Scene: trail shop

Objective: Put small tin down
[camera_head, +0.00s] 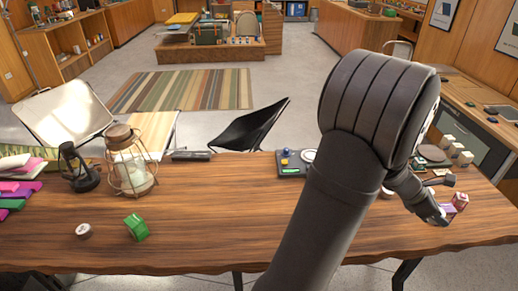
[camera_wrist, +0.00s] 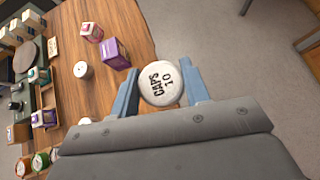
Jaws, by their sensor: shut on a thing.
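The small tin (camera_wrist: 160,83), round and white with "CAPS 10" on its lid, is between the fingertips of my gripper (camera_wrist: 161,88) in the wrist view. My gripper is shut on it, with a blue-grey finger on each side. In the head view my gripper (camera_head: 440,216) is at the right end of the wooden table (camera_head: 250,225), close to its front edge. The tin cannot be made out there. In the wrist view the table edge passes behind the tin; the gap between tin and tabletop cannot be told.
A purple box (camera_wrist: 115,52), a pink-and-white box (camera_wrist: 91,31) and another white tin (camera_wrist: 83,70) stand near my gripper. A lantern (camera_head: 130,165), a green box (camera_head: 137,227) and a round tin (camera_head: 84,231) are at the left. The table's front middle is clear.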

